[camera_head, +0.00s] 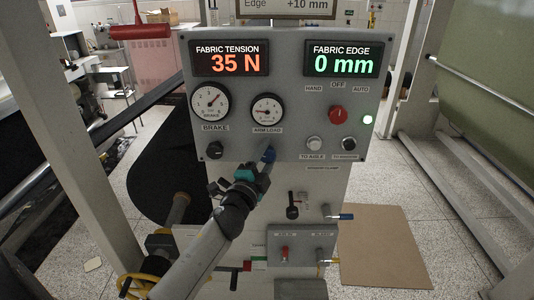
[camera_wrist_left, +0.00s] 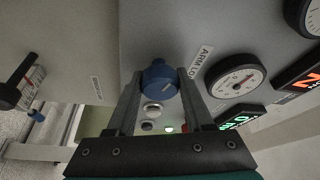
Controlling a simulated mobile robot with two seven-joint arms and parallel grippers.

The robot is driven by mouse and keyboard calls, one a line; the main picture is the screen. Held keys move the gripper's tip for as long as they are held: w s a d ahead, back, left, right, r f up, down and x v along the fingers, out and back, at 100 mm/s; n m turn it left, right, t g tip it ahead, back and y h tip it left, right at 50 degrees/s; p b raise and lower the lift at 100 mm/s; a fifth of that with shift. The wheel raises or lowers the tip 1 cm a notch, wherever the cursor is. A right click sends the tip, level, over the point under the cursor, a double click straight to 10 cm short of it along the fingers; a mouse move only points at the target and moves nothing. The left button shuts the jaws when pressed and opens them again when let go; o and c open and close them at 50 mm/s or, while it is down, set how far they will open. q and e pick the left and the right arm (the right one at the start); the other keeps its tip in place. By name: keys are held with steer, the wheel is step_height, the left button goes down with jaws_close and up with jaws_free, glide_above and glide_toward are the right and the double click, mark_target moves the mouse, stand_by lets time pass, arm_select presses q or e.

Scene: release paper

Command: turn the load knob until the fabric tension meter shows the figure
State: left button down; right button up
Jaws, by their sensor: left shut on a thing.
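The fabric tension meter (camera_head: 229,60) on the grey panel reads 35 N in orange digits. Below it is the arm load gauge (camera_head: 267,110), also in the left wrist view (camera_wrist_left: 235,82). The blue load knob (camera_head: 269,154) sits under this gauge. My left gripper (camera_head: 262,168) reaches up to the knob from below and is shut on it. In the left wrist view the blue knob (camera_wrist_left: 159,80) lies between the two fingers of my left gripper (camera_wrist_left: 160,88). In the head view the gripper hides part of the knob. My right gripper is not in view.
The fabric edge display (camera_head: 341,61) reads 0 mm. A black brake knob (camera_head: 215,150) sits left of the load knob; a red selector (camera_head: 338,114) and push buttons are to the right. A sign (camera_head: 285,6) above is cut off, showing "Edge +10 mm". Cardboard (camera_head: 383,250) lies on the floor.

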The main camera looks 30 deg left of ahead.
arm_select(q)
steer(key=shift+r, duration=0.15)
steer(key=shift+c, duration=1.4)
jaws_free()
steer(key=shift+s+f, duration=0.25)
steer(key=shift+s, duration=0.05)
steer(key=b+v, duration=0.2)
steer(key=v, duration=1.2)
steer(key=shift+s+r+b, duration=0.15)
steer(key=shift+s+b, duration=0.15)
steer(key=shift+b, duration=0.1)
steer(key=shift+d, duration=0.1)
